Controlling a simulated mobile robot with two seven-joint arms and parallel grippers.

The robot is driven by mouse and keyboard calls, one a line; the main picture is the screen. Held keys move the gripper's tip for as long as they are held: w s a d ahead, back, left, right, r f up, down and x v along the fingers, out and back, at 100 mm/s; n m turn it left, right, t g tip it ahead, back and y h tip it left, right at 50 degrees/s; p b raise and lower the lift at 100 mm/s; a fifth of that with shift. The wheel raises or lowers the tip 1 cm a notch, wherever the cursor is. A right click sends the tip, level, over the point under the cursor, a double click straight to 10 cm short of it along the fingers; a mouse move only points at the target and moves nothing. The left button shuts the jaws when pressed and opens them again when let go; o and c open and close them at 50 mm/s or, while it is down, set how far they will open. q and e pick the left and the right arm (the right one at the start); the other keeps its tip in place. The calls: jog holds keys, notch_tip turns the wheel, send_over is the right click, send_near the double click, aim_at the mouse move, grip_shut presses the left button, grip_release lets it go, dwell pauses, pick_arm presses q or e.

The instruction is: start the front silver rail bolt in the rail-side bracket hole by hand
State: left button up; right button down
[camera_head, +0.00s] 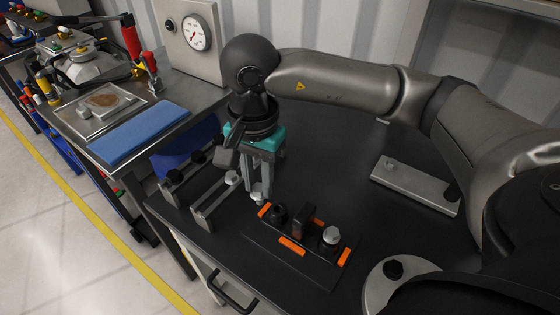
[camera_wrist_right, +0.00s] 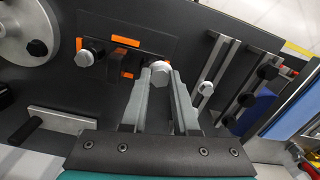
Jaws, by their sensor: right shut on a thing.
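My right gripper (camera_head: 259,192) points down over the dark table, its fingers shut on a silver rail bolt (camera_head: 257,198). In the right wrist view the bolt's pale round head (camera_wrist_right: 162,71) shows at the fingertips (camera_wrist_right: 165,75); its shank is hidden. The bracket hole cannot be made out. My left gripper is not in view.
The black tray (camera_head: 283,262) with orange marks holds a silver bolt (camera_head: 331,236) and dark parts. A second rail with black knobs (camera_head: 198,157) lies farther left. A grey plate (camera_head: 412,186) and a round disc (camera_head: 385,280) lie right.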

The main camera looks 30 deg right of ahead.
jog(key=m, duration=0.3)
jog(key=shift+w+d+r+m+p, duration=0.1)
jog(key=shift+w+d+m+p, duration=0.05)
jog(key=shift+d+m+p, duration=0.2)
jog(key=d+f+m, duration=0.1)
jog(key=f+m, duration=0.1)
jog(key=m, duration=0.4)
jog(key=d+f+m, duration=0.1)
jog(key=f+m, duration=0.1)
jog(key=m, duration=0.5)
jog(key=d+f+m, duration=0.1)
jog(key=f+m, duration=0.1)
jog(key=m, duration=0.4)
jog(key=shift+w+d+m, duration=0.1)
jog(key=shift+d+m, duration=0.15)
jog(key=shift+d, duration=0.05)
jog(key=shift+r+n+b, duration=0.15)
jog(key=shift+n+b, duration=0.65)
jog(key=shift+n, duration=1.45)
jog(key=shift+r+n+b, duration=0.15)
jog(key=shift+n+b, duration=0.7)
jog(key=shift+n, duration=1.35)
jog(key=shift+r+n+b, duration=0.15)
jog(key=shift+n+b, duration=0.65)
jog(key=shift+n, duration=1.45)
